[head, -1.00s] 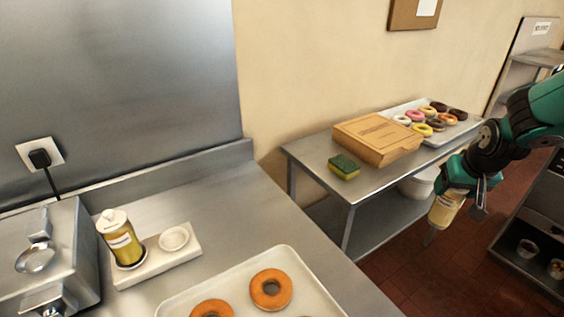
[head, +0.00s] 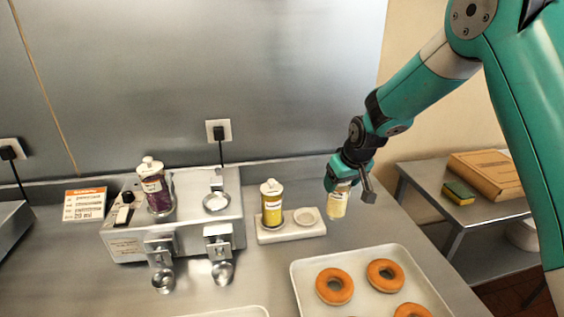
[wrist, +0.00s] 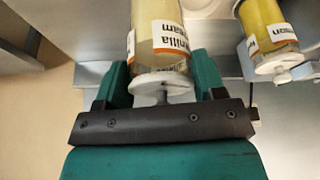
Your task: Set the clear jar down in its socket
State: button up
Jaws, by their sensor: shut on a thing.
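My gripper (head: 346,178) is shut on a clear jar (head: 339,203) with pale cream filling. It holds the jar near its white lid, above the steel counter and just right of the white two-place holder. In the wrist view, the jar (wrist: 160,28) has an orange-and-white vanilla cream label and sits between my gripper's fingers (wrist: 162,70). The holder (head: 289,236) has a yellow jar (head: 271,206) in its left place and an empty round place (head: 308,215) on its right. The steel dispenser (head: 190,238) has an empty round socket (head: 216,202) on its right.
A purple jar (head: 155,188) stands in the dispenser's left socket. A tray (head: 297,285) of donuts lies in front of the holder. A side table with a cardboard box (head: 490,172) and a sponge (head: 459,193) stands at right. Wall plugs and a cable are behind the dispenser.

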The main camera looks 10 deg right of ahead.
jog(key=w+a+r+n+g+y+p, duration=0.1)
jog(key=w+a+r+n+y+p, duration=0.1)
jog(key=w+a+r+n+p, duration=0.35)
notch_tip(320, 180, down, 7)
jog(key=s+a+n+b, duration=0.1)
jog(key=b, duration=0.3)
jog(key=shift+a, duration=0.4)
jog(key=shift+s+d+r, duration=0.1)
jog(key=shift+s, duration=0.15)
jog(key=shift+f+b, duration=1)
dwell(1.2)
jog(key=o, duration=1.6)
